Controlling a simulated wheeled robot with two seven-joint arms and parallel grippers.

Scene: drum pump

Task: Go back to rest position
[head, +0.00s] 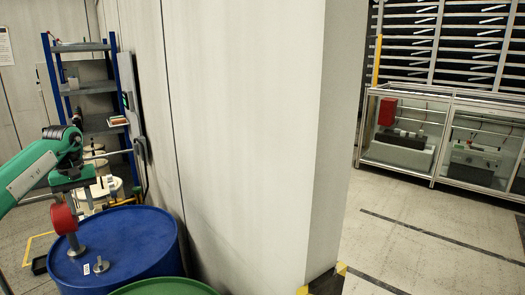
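A blue drum (150,235) stands at the lower left, partly cut off by the bottom edge. A small silver fitting (101,266) stands up on its lid. A red part (62,218) with a grey stem (76,249) below it is over the left side of the lid. My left arm, green with a black joint, comes in from the left. My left gripper (76,184) is above the drum, right by the red part. I cannot make out its fingers or whether they hold the red part. My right gripper is not in view.
A green drum (165,288) shows at the bottom edge, close to the blue one. A grey wall corner (230,140) fills the middle. A blue-framed shelf (85,83) stands behind the drums. Glass cabinets (440,135) stand at the right, with open floor (430,225) before them.

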